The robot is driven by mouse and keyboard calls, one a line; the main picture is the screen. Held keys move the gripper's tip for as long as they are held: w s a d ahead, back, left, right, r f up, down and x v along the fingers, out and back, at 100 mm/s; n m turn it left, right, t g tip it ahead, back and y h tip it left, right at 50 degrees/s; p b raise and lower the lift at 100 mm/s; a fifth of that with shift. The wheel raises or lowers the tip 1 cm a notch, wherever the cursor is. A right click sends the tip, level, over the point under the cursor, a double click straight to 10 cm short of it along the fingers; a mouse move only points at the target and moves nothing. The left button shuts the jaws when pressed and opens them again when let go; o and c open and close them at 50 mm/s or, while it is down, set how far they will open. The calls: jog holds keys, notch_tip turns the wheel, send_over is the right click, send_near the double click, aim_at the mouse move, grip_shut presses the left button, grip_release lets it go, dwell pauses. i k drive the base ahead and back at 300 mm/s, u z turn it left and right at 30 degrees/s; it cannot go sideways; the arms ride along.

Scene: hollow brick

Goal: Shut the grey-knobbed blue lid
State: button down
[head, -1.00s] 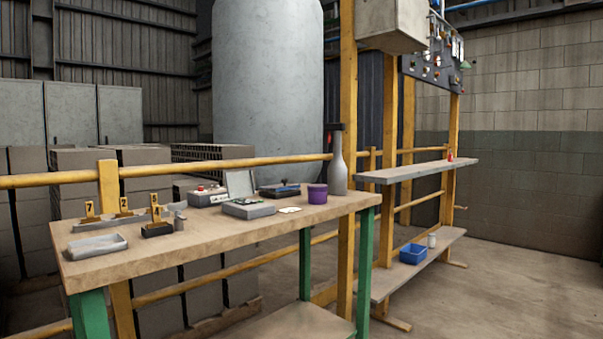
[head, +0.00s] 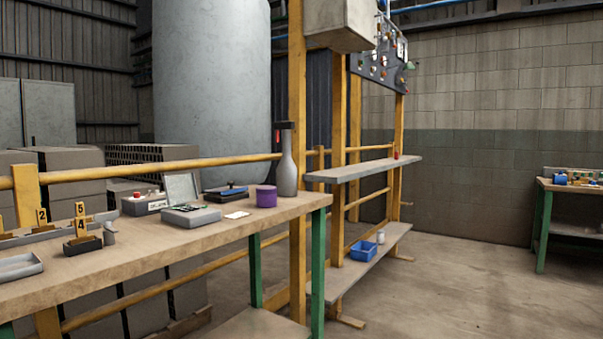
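I cannot make out a blue lid with a grey knob in the head view. Small blue items (head: 560,179) sit on a far workbench at the right edge, too small to tell what they are. An open blue bin (head: 363,251) stands on the lower shelf of the yellow-post rack. A dark box with a blue piece on top (head: 226,192) lies on the near bench. My gripper is not in view.
The rack's upper shelf (head: 365,171) juts out. Open concrete floor (head: 455,285) lies between rack and far workbench (head: 582,187).

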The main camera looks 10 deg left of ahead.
aim_at(231, 190)
jog(key=i, duration=1.4)
jog(key=u, duration=1.5)
